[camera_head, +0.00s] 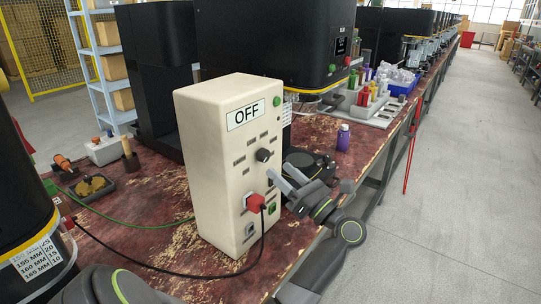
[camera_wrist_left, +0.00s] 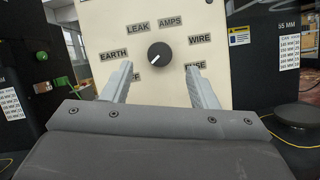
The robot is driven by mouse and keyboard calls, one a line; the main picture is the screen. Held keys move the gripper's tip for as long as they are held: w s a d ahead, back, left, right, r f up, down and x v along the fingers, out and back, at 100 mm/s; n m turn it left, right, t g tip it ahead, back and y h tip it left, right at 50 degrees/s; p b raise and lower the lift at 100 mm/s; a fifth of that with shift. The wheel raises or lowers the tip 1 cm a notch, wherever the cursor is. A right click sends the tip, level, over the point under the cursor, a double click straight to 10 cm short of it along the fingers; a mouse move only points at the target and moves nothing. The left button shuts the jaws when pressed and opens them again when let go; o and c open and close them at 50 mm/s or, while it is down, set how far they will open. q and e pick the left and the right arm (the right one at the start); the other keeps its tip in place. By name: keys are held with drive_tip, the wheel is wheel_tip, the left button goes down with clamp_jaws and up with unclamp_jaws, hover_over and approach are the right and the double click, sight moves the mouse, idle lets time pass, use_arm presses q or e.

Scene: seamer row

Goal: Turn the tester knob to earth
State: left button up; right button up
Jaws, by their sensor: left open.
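The tester (camera_head: 215,165) is a tall cream box standing on the worn red bench, and its display (camera_head: 246,113) reads OFF. Its round black knob (camera_head: 263,155) is on the front face and also shows in the left wrist view (camera_wrist_left: 160,56). The knob's white mark points to the lower left, towards the partly hidden OFF label. The EARTH label (camera_wrist_left: 113,55) is left of the knob. My left gripper (camera_head: 277,177) is open in front of the face. In the left wrist view its fingers (camera_wrist_left: 158,70) stand apart, below and either side of the knob. My right gripper is not in view.
A red plug (camera_head: 254,202) with a black cable sits low on the tester face. A purple bottle (camera_head: 343,137) stands on the bench to the right. Black machines stand behind and at the left. The grey aisle floor at right is clear.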

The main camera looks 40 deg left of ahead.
sight(266, 158)
use_arm(q)
drive_tip(key=p+x, duration=0.1)
drive_tip(key=x, duration=0.3)
drive_tip(key=shift+a+r, duration=0.15)
drive_tip(key=shift+a, duration=0.4)
drive_tip(key=c, duration=1)
drive_tip(key=shift+o, duration=0.2)
drive_tip(key=shift+s+r+m+p, duration=0.1)
drive_tip(key=shift+m+p, duration=0.45)
drive_tip(key=shift+m, duration=0.05)
drive_tip(key=m+t+h+p, duration=0.1)
drive_tip(key=m+p, duration=0.2)
drive_tip(key=m+t+p, duration=0.2)
drive_tip(key=m+p, duration=0.1)
drive_tip(key=p, duration=0.1)
drive_tip(key=m+t+h+p, duration=0.1)
drive_tip(key=m+p, duration=0.2)
drive_tip(key=p, duration=0.1)
drive_tip(key=shift+s+r+m+t+h, duration=0.2)
drive_tip(key=shift+r+m+t+h, duration=0.1)
drive_tip(key=shift+r+m, duration=0.1)
drive_tip(key=shift+f+m+h+p, duration=0.25)
drive_tip(key=shift+m+h+p, duration=0.05)
drive_tip(key=shift+m+p, duration=0.75)
